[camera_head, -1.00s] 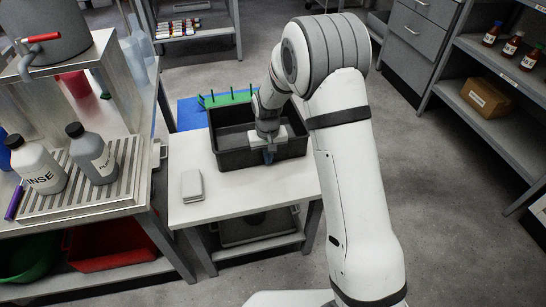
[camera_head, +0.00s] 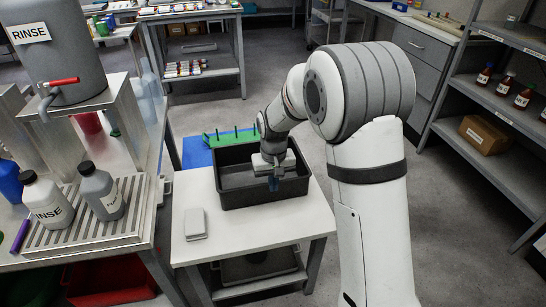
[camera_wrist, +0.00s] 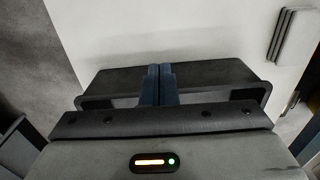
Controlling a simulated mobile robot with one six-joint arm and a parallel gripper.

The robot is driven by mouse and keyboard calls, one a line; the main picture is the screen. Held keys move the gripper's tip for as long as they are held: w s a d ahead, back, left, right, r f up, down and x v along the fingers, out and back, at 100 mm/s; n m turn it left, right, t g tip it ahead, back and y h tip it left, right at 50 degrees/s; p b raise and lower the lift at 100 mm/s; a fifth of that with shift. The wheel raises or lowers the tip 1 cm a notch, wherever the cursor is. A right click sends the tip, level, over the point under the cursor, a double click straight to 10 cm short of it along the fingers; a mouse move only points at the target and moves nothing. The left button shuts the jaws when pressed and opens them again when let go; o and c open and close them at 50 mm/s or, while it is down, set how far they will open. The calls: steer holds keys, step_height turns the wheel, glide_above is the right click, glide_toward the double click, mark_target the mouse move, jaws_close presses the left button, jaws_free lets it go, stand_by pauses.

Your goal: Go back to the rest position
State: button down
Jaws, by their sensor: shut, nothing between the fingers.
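My gripper (camera_head: 273,183) is over the near part of the black bin (camera_head: 235,199) on the white table in the head view. In the wrist view its two blue fingers (camera_wrist: 160,72) are together with nothing between them. The bin's dark wall (camera_wrist: 240,78) runs behind the fingers there. My arm reaches in from the right side of the head view.
A green rack (camera_head: 232,137) stands behind the bin on a blue mat (camera_head: 196,152). Bottles (camera_head: 101,192) stand on the left bench.

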steer(key=s+d+r+m+t+p, duration=0.1)
steer(key=s+d+r+p, duration=0.3)
steer(key=s+r, duration=0.4)
steer(key=s+d+r+p, duration=0.5)
steer(key=s+r, duration=0.3)
steer(key=r, duration=0.3)
steer(key=s+d+r+m+t+p, duration=0.1)
steer(key=s+d+r+p, duration=0.4)
steer(key=s+r, duration=0.3)
step_height(320, 180, up, 2)
steer(key=shift+s+r+m+t+p, duration=0.15)
steer(key=shift+r+m+t+p, duration=0.15)
steer(key=shift+p, duration=0.55)
steer(key=shift+d, duration=0.1)
